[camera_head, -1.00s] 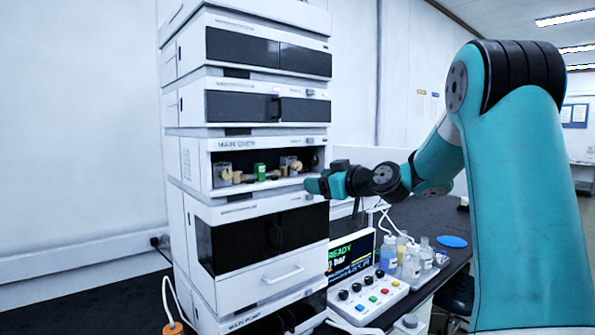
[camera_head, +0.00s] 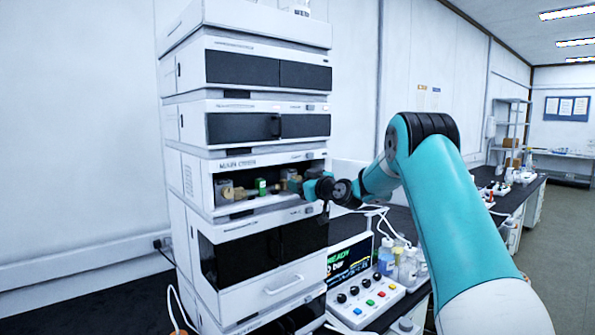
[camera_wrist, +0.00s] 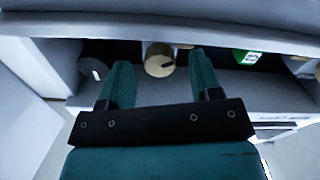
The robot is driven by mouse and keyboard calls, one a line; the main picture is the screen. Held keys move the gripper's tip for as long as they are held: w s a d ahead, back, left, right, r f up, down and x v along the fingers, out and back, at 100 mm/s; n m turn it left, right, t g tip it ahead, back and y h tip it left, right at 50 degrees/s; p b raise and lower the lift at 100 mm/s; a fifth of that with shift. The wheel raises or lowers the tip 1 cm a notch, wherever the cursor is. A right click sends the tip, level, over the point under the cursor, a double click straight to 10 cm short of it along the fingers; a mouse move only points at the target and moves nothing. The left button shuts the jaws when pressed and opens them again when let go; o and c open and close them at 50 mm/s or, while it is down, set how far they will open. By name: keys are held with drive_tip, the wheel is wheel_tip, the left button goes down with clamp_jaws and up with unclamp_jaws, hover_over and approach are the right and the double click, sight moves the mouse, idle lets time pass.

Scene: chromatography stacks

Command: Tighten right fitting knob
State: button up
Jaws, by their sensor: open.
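The open bay (camera_head: 240,208) of the column oven holds brass-coloured fittings and a green-labelled column (camera_head: 260,187). My gripper (camera_head: 312,188) is at the right end of this bay, partly covering the right-hand fittings. In the wrist view, a round brass knob (camera_wrist: 159,60) with a dark mark on its face shows between my two green fingertips (camera_wrist: 161,68). The fingers are apart, with a gap on both sides of the knob. I cannot tell how deep the knob lies between them. The green label (camera_wrist: 248,57) also shows there.
Bay edges run close to my fingers. Below right are a display screen (camera_head: 349,262), a button panel (camera_head: 364,298) and bottles (camera_head: 386,257) on the dark bench.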

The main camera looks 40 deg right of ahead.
drive_tip(key=shift+w+p, duration=0.35)
drive_tip(key=shift+w, duration=0.75)
drive_tip(key=c, duration=0.9)
drive_tip(key=shift+c, duration=0.2)
